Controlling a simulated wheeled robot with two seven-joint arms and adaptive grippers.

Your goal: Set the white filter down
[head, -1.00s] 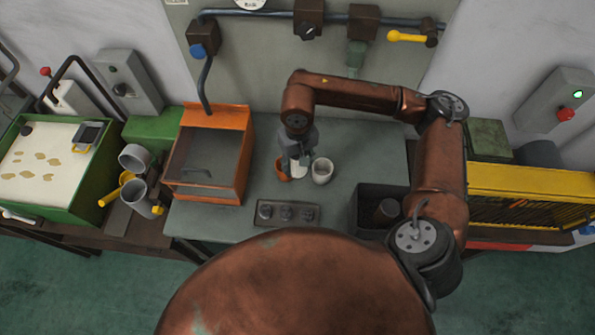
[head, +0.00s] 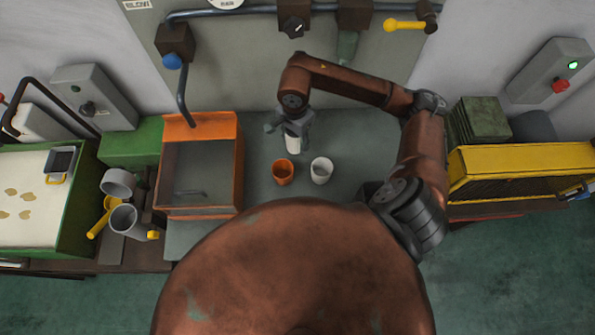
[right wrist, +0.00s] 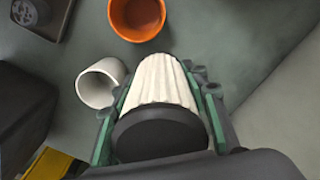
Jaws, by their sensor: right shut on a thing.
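The white filter (right wrist: 162,85) is a pleated cylinder with a dark end cap, seen large in the right wrist view. My right gripper (right wrist: 160,95) is shut on it, with one finger on each side. In the head view the filter (head: 293,144) hangs below my right gripper (head: 291,130), behind the orange cup and the white cup. I cannot tell whether its lower end touches the grey table (head: 345,150). My left gripper is not in view.
An orange cup (head: 283,172) and a white cup (head: 321,170) stand in front of the filter. An orange-framed box (head: 238,165) is to the left. The table right of the filter is clear. A yellow guarded machine (head: 520,160) stands at right.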

